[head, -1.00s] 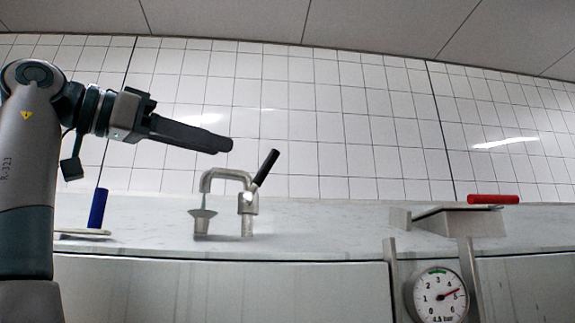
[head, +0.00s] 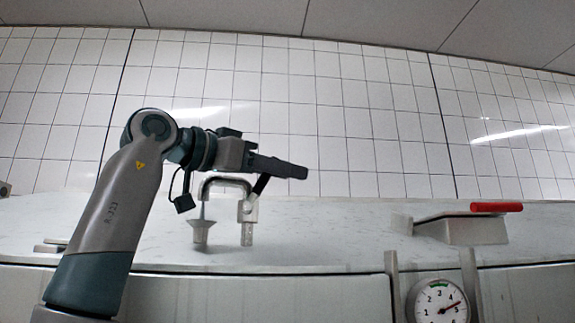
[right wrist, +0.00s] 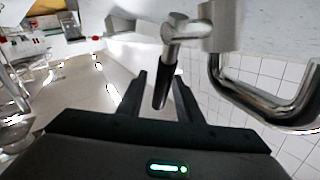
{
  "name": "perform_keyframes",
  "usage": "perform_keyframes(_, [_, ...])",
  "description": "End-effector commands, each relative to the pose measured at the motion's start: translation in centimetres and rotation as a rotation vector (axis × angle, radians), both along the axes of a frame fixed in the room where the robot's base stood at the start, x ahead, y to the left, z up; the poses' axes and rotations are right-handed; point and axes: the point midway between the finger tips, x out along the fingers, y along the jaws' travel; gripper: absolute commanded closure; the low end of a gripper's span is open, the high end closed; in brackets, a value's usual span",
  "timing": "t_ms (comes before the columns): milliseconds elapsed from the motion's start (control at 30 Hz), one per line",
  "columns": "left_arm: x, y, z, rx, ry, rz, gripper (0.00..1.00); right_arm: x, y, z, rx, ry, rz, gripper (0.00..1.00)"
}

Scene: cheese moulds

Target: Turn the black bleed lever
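The black bleed lever (head: 261,184) sits on a grey metal tap fitting (head: 247,212); its upper end is hidden behind my right gripper (head: 292,169) in the head view. In the right wrist view the lever (right wrist: 164,85) extends between the two dark fingers of my right gripper (right wrist: 158,95). The fingers are apart, with visible gaps on both sides of the lever. A curved metal spout (head: 222,182) runs from the fitting to a small funnel (head: 200,230). My left gripper is not in view.
A red-handled metal part (head: 497,207) stands on the pale worktop (head: 330,240) at the right. Below it is a round pressure gauge (head: 437,308). A tiled wall (head: 370,120) rises behind. The worktop between tap and red handle is clear.

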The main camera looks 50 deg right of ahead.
Motion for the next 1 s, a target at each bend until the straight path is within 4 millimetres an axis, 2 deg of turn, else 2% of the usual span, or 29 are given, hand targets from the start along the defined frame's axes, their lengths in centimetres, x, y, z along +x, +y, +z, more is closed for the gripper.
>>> perform_keyframes(133, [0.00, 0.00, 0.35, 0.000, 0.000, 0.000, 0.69, -0.16, -0.87, 0.01, 0.001, -0.001, -0.001, 0.68])
perform_keyframes(467, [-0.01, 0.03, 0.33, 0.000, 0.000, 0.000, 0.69, -0.18, -1.00, -0.04, 0.000, -0.001, 0.000, 0.68])
perform_keyframes(600, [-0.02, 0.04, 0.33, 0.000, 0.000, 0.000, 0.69, -0.18, -0.98, -0.03, 0.000, -0.001, 0.000, 1.00])
perform_keyframes(1000, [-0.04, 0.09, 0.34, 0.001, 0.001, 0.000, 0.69, -0.32, -1.15, -0.18, 0.020, -0.019, 0.000, 1.00])
